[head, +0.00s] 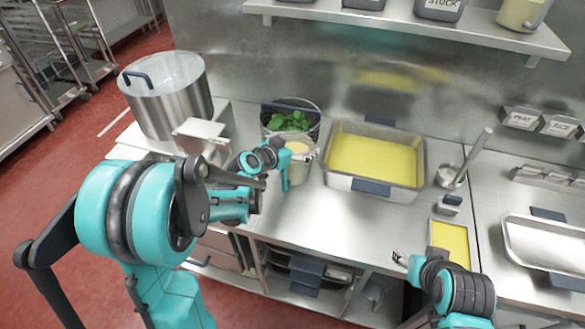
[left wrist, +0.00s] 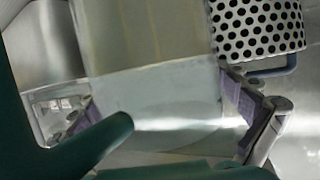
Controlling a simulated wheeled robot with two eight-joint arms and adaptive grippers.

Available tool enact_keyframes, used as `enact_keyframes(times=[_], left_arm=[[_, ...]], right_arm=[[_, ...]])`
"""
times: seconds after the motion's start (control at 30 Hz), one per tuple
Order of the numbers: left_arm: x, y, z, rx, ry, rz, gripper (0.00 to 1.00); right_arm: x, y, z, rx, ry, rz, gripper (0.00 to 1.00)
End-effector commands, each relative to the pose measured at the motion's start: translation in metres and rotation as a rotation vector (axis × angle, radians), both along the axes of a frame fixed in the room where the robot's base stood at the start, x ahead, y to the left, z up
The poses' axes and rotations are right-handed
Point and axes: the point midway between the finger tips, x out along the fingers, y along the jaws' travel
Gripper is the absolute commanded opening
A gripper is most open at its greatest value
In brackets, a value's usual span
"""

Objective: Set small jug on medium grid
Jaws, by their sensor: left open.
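The small jug (head: 298,150), a pale see-through vessel with creamy yellow contents, stands on the steel counter in the middle of the head view. My left gripper (head: 299,170) is at the jug, its fingers on either side. In the left wrist view the jug (left wrist: 155,85) fills the middle, between the purple finger pads. The fingers are open; whether a pad touches the jug is unclear. My right gripper (head: 400,258) is low at the right, over the counter's front edge, away from the jug; its jaw state is unclear. I cannot pick out a medium grid.
A perforated basket with green leaves (head: 291,122) stands right behind the jug. A large tray of yellow liquid (head: 376,190) is to its right. A smaller yellow-filled pan (head: 450,240) lies front right.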

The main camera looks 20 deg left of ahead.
Motion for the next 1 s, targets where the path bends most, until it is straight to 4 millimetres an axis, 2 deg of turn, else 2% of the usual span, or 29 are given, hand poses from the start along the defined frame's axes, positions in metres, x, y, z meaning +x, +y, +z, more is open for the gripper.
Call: enact_keyframes(times=[0.17, 0.2, 0.4, 0.47, 0.5, 0.77, 0.87, 1.0], left_arm=[[0.001, -0.001, 0.0, 0.0, 0.0, 0.0, 1.0], [0.001, -0.001, 0.0, 0.0, 0.0, 0.0, 0.97], [0.001, 0.0, 0.0, 0.0, 0.0, 0.0, 0.45], [0.001, 0.0, 0.0, 0.0, 0.0, 0.0, 0.29], [0.001, 0.0, 0.001, -0.001, -0.001, 0.001, 0.24], [0.001, 0.0, 0.005, -0.001, -0.001, 0.001, 0.24], [0.001, 0.0, 0.017, -0.001, -0.001, 0.001, 0.24], [0.0, 0.0, 0.044, -0.001, -0.001, 0.001, 0.24]], right_arm=[[0.0, 0.0, 0.0, 0.0, 0.0, 0.0, 0.51], [0.0, 0.0, 0.0, 0.0, 0.0, 0.0, 0.51], [0.0, 0.0, 0.0, 0.0, 0.0, 0.0, 0.51], [0.0, 0.0, 0.0, 0.0, 0.0, 0.0, 0.51], [0.0, 0.0, 0.0, 0.0, 0.0, 0.0, 0.51], [0.0, 0.0, 0.003, 0.0, 0.0, 0.0, 0.51], [0.0, 0.0, 0.009, 0.0, 0.0, 0.0, 0.51], [0.0, 0.0, 0.021, 0.0, 0.0, 0.0, 0.51]])
